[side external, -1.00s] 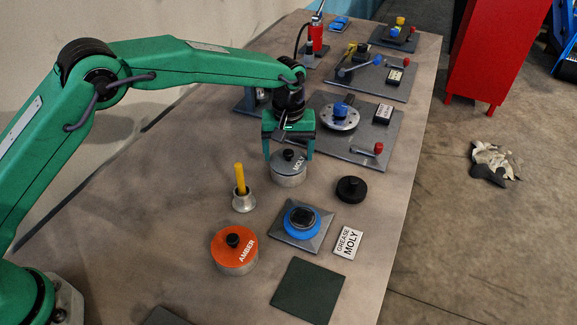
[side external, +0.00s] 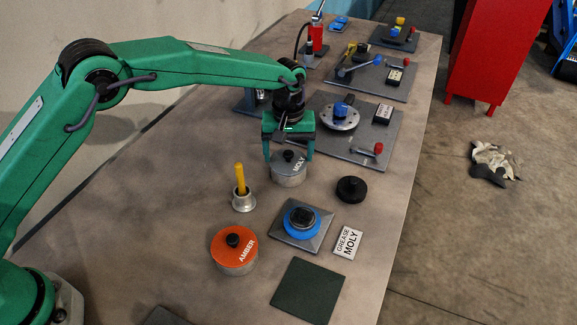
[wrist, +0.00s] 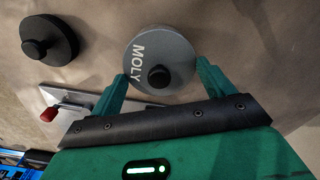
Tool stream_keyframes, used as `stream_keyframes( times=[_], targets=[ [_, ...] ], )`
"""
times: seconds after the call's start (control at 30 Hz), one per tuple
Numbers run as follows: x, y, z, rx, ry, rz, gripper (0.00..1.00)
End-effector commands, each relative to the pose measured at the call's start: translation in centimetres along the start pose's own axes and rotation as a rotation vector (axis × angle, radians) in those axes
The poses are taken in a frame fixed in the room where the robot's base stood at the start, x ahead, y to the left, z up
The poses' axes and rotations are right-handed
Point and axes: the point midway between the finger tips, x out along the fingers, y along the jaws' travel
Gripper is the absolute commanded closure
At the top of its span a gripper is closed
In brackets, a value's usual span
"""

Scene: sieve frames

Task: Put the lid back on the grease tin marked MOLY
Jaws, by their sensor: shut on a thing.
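The grey MOLY tin (side external: 288,179) stands on the bench in the side external view. Its grey lid (side external: 276,163), lettered MOLY and with a black knob, sits on top and looks level. The lid also shows from above in the wrist view (wrist: 176,48). My gripper (side external: 288,156) is shut on the lid, with one finger at each side of its rim. In the wrist view its fingers (wrist: 161,72) reach the lid's near edges. The fingers and the lid hide part of the tin, so I cannot tell how closely the lid fits.
An orange-lidded AMBER tin (side external: 226,260) stands nearer. A cup with a yellow stick (side external: 242,203), a black knobbed disc (side external: 351,190), a plate with a blue ring (side external: 301,232), a GREASE MOLY card (side external: 348,242) and a green mat (side external: 307,290) lie around. Fixture plates (side external: 362,150) stand behind.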

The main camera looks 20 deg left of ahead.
Motion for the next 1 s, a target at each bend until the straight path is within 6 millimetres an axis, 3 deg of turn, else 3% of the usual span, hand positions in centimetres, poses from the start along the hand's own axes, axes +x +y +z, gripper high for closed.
stream_keyframes(
  times=[0.37,0.4,0.47,1.0],
  targets=[
    [0.02,0.02,-0.01,0.000,0.000,0.000,0.41],
    [0.02,0.02,-0.01,0.000,0.000,0.000,0.12],
    [0.02,0.02,-0.01,0.000,0.000,0.000,0.00],
    [-0.32,0.03,-0.02,0.000,0.001,0.001,0.00]
  ],
)
